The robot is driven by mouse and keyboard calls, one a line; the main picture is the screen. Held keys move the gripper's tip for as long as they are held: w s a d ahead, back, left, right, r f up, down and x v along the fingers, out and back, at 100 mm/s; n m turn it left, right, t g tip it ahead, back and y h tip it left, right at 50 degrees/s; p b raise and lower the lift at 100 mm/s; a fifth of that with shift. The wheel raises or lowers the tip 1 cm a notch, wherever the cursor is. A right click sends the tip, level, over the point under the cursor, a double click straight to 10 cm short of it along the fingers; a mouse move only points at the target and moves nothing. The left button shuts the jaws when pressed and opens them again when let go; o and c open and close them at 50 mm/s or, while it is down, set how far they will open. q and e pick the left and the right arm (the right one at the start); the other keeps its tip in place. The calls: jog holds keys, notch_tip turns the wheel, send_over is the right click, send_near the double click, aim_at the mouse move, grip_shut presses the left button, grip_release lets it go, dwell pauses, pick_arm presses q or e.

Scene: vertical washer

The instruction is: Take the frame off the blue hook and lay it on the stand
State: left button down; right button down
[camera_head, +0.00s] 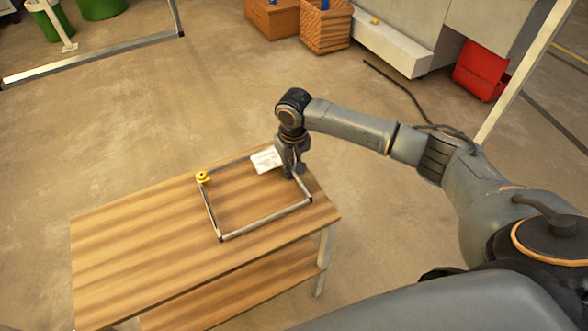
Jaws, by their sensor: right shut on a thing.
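The frame (265,221) is a thin metal rectangle with a yellow round piece (203,177) at its far left corner and a white label or card (266,160) near its far side. It appears to lie flat on the wooden top of the stand (120,250). My right gripper (291,170) points down at the frame's far right corner and is shut on the frame; the fingertips are partly hidden. I cannot tell whether the frame touches the wood all round. No blue hook can be made out. My left gripper is out of view.
The stand has a lower wooden shelf (235,285) and pale metal legs. A metal rail structure (90,62) is at the far left. The floor around the stand is clear.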

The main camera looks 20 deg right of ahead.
aim_at(294, 181)
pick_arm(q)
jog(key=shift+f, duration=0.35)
pick_arm(e)
jog(key=shift+g, duration=0.3)
jog(key=s+f, duration=0.1)
jog(key=f, duration=0.1)
jog(key=s+f, duration=0.1)
jog(key=f, duration=0.1)
jog(key=shift+s, duration=0.1)
jog(key=c, duration=1.6)
grip_release()
jog(key=shift+o, duration=0.9)
jog(key=shift+w+a, duration=0.2)
jog(key=shift+w, duration=0.05)
jog(key=shift+w+a+f, duration=0.1)
jog(key=shift+w+f, duration=0.35)
jog(key=shift+w, duration=0.15)
jog(key=shift+o, duration=0.5)
jog(key=shift+w+f, duration=0.15)
jog(key=shift+w, duration=0.15)
jog(key=shift+a, duration=0.1)
jog(key=shift+c, duration=0.5)
jog(key=shift+r, duration=0.2)
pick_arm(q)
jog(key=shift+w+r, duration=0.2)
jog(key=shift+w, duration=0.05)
pick_arm(e)
jog(key=shift+s+d+r, duration=0.15)
jog(key=shift+s+d, duration=0.05)
jog(key=shift+d, duration=0.15)
